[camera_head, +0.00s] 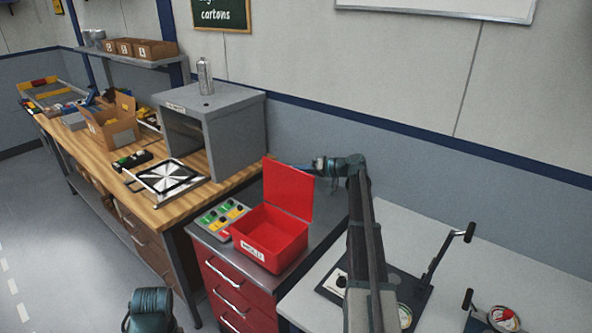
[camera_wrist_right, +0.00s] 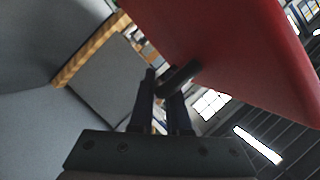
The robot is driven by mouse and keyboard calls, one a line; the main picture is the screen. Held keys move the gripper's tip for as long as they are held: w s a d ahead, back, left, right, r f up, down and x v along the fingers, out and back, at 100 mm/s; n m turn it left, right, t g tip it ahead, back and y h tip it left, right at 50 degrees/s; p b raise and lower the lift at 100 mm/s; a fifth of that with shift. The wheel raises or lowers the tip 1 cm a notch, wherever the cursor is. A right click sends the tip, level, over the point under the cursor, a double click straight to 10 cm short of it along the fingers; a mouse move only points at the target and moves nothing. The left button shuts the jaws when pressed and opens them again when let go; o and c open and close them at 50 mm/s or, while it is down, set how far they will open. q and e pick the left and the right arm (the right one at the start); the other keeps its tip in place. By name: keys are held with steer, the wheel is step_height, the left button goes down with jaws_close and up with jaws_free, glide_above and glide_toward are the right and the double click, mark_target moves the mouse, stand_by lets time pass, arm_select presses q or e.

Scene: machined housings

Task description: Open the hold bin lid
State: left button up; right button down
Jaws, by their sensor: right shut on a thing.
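The red hold bin (camera_head: 272,238) stands on the grey top of the red drawer cabinet, with a white label on its front. Its red lid (camera_head: 287,190) is raised and stands roughly upright at the back edge, so the bin's inside shows. My right gripper (camera_head: 317,166) is behind the lid, its tips partly hidden by it. In the right wrist view, my right gripper (camera_wrist_right: 164,92) is shut on the dark lid handle (camera_wrist_right: 182,76), which sticks out from the red lid (camera_wrist_right: 235,50). My left gripper is out of view.
A panel with green and yellow parts (camera_head: 221,216) lies left of the bin. A grey box housing (camera_head: 233,128) stands on the wooden bench behind left. A white table (camera_head: 520,270) with a dark lever fixture (camera_head: 425,272) is at the right.

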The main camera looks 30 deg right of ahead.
steer(key=c, duration=1.2)
jaws_free()
steer(key=shift+o, duration=0.2)
steer(key=shift+d, duration=0.15)
steer(key=p+v, duration=0.3)
steer(key=v, duration=1)
steer(key=shift+s+d, duration=0.15)
steer(key=shift+s, duration=0.15)
steer(key=shift+r, duration=0.1)
